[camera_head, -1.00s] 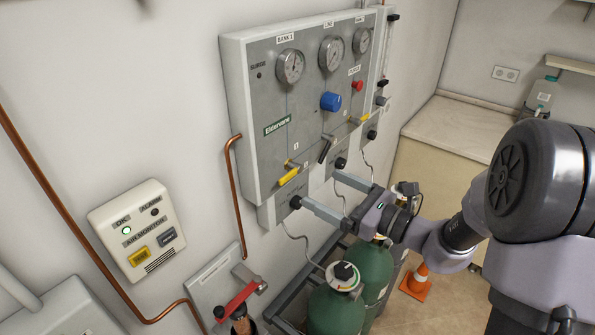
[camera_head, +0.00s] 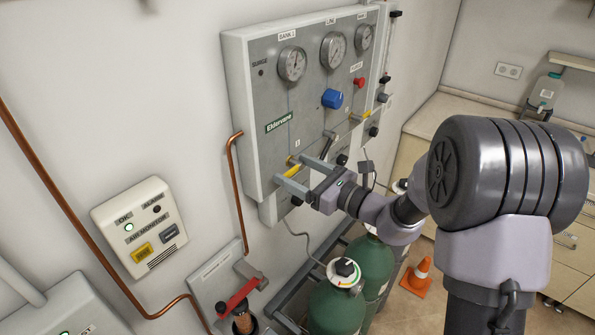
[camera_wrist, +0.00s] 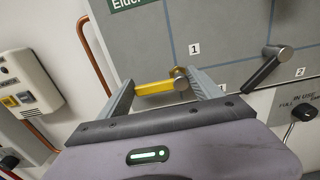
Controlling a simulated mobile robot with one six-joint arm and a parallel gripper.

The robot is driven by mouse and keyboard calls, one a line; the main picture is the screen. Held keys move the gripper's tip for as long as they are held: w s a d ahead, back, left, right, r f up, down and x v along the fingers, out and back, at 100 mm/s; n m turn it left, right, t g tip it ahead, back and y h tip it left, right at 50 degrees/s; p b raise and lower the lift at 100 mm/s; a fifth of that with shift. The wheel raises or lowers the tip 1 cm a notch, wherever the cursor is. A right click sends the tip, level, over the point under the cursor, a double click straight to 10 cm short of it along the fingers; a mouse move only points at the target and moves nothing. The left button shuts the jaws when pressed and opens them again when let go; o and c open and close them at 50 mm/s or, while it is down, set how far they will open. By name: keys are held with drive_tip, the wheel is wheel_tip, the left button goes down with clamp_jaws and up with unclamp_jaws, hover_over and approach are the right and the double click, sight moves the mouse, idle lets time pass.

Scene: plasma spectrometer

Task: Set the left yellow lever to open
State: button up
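The left yellow lever (camera_head: 292,171) is on the lower part of the grey panel, near the number 1 label. In the wrist view the lever (camera_wrist: 153,88) lies nearly level, with its metal pivot end at the right. My gripper (camera_head: 291,170) is at the lever, one finger on each side of it. In the wrist view my gripper (camera_wrist: 160,80) is open, with the lever between the fingers and gaps visible. I cannot tell whether either finger touches the lever or the panel.
A black-handled lever (camera_wrist: 266,70) sits to the right, by the number 2 label. Another yellow lever (camera_head: 366,115) is farther right. A blue knob (camera_head: 332,98) and gauges are above. A copper pipe (camera_head: 236,190) runs left of the panel. Green cylinders (camera_head: 337,307) stand below.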

drive_tip(key=c, duration=1.1)
drive_tip(key=shift+o, duration=0.2)
